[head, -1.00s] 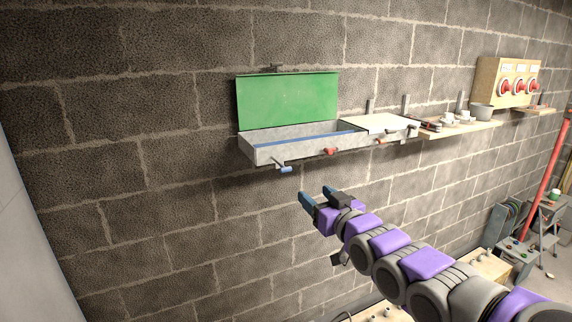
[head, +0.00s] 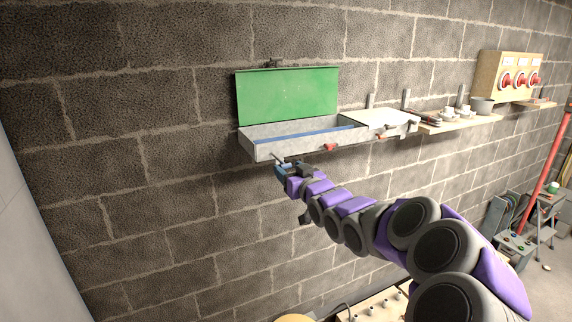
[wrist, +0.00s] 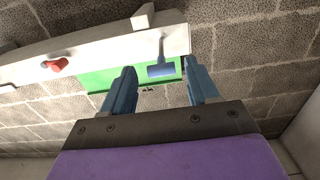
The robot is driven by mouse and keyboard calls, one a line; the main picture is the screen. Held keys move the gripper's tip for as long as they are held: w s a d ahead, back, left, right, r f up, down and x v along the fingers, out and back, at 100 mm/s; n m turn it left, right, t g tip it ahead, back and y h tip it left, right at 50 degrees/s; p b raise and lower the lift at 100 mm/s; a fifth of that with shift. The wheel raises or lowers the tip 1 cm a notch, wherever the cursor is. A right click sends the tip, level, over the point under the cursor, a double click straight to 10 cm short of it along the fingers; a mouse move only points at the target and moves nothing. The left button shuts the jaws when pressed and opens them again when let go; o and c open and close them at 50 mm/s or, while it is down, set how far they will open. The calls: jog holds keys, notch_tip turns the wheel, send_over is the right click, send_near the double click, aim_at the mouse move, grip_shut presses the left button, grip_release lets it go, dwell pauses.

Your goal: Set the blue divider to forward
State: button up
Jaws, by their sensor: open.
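A grey open-topped box (head: 262,150) with its green lid (head: 288,95) raised is mounted on the wall. A long blue divider (head: 310,137) lies inside it, along its length. A blue handle on a thin grey stem (wrist: 160,70) sticks out from the box front; in the head view my gripper hides most of it. My gripper (head: 283,168) is open just below the box's left front. In the wrist view the blue handle appears between the two blue fingertips of my gripper (wrist: 159,68); I cannot tell whether they touch it.
A red knob (head: 330,147) sits on the box front, right of my gripper. A white-topped section (head: 383,117) adjoins the box. Farther right are a shelf with cups (head: 460,122) and a panel of red switches (head: 506,78). The wall below the box is bare.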

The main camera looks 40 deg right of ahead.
jog(key=shift+x, duration=1.5)
jog(key=shift+c, duration=0.3)
grip_shut()
